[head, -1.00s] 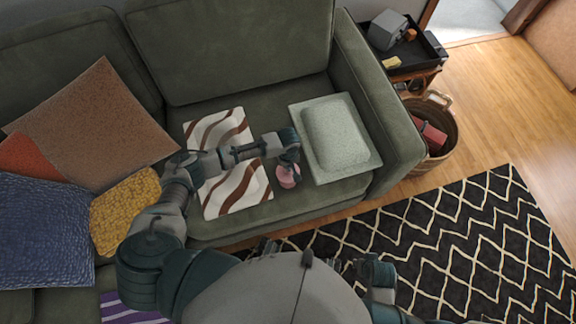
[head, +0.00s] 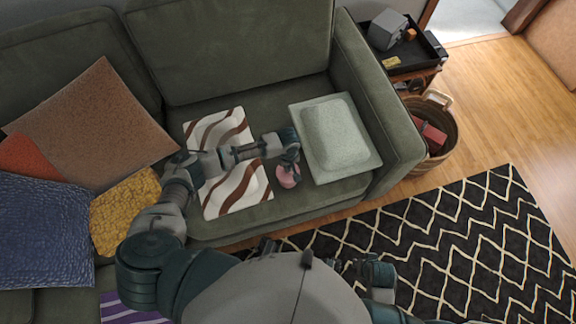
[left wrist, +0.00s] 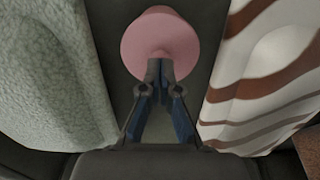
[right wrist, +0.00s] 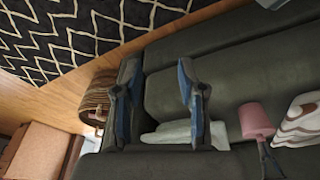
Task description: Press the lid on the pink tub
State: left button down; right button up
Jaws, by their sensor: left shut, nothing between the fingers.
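The pink tub (head: 287,180) sits on the green sofa seat in the gap between two cushions. Its round pink top (left wrist: 160,32) fills the upper middle of the left wrist view; I cannot make out a seam between lid and tub. My left gripper (left wrist: 160,68) is shut and empty, its tips over the near part of the pink top, seemingly touching it. In the right wrist view the tub (right wrist: 256,118) appears upside down, with the left fingertips against its wide end. My right gripper (right wrist: 158,78) is open and empty, away from the tub.
A pale green cushion (head: 334,135) and a brown-and-white striped cushion (head: 236,192) flank the tub closely. The sofa arm (head: 378,110) rises at the right. A wicker basket (head: 444,132) and a side table with a black tray (head: 412,58) stand beyond it.

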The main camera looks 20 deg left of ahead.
jog(key=shift+r, duration=0.1)
pick_arm(q)
jog(key=shift+r+p, duration=1)
jog(key=shift+p, duration=0.1)
jog(key=shift+r+p, duration=0.9)
jog(key=shift+p, duration=0.1)
jog(key=shift+r+p, duration=0.85)
jog(key=shift+p, duration=0.1)
jog(key=shift+r+p, duration=0.75)
jog(key=shift+p, duration=0.15)
pick_arm(e)
jog(key=s+f, duration=0.3)
jog(key=f, duration=0.6)
jog(key=s+d+f+g, duration=0.1)
jog(key=s+f, duration=0.3)
jog(key=f, duration=0.5)
jog(key=shift+s+f, duration=0.3)
jog(key=shift+f, duration=0.05)
